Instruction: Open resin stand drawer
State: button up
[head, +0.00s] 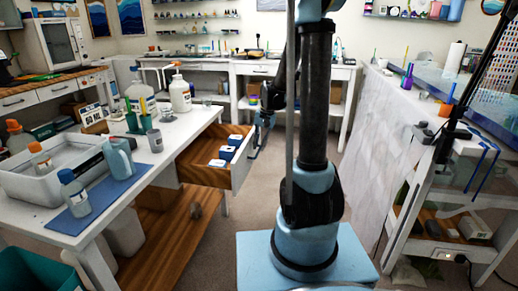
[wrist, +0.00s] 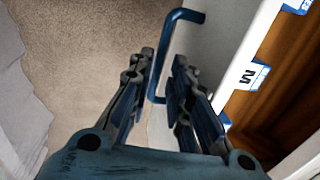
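The resin stand drawer (head: 212,177) is pulled out from the white table on the left, with its wooden inside showing. Blue and white boxes (head: 227,153) lie in it. In the wrist view the drawer's wooden inside (wrist: 284,75) is at the right, behind its pale front panel. The dark blue bar handle (wrist: 184,14) stands out from that panel. My gripper (wrist: 164,62) is open at the handle, a finger on either side of its bar, with gaps visible. In the head view my gripper (head: 262,130) is small and partly hidden beside the drawer front.
The white table (head: 178,140) carries bottles, a tray (head: 45,178), cups and a blue mat (head: 104,194). A wooden shelf (head: 160,222) is below the drawer. A white-sided bench (head: 374,140) stands on the right. Carpeted floor is clear beside the drawer front.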

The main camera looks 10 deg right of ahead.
notch_tip(320, 180, up, 10)
jog(key=d, duration=0.1)
jog(key=shift+s+d+f, duration=0.2)
jog(key=shift+d, duration=0.15)
jog(key=s+d+n+h, duration=0.1)
jog(key=s+d+n, duration=0.15)
jog(key=s, duration=1.55)
jog(key=s+d+f, duration=0.1)
jog(key=s+f, duration=0.2)
jog(key=s, duration=0.3)
jog(key=s+d+f+n+t+h, duration=0.1)
jog(key=s+d+f, duration=0.1)
jog(key=s+f, duration=0.2)
jog(key=s, duration=0.2)
jog(key=shift+s+d+t, duration=0.25)
jog(key=shift+s+t, duration=0.05)
jog(key=shift+s, duration=0.1)
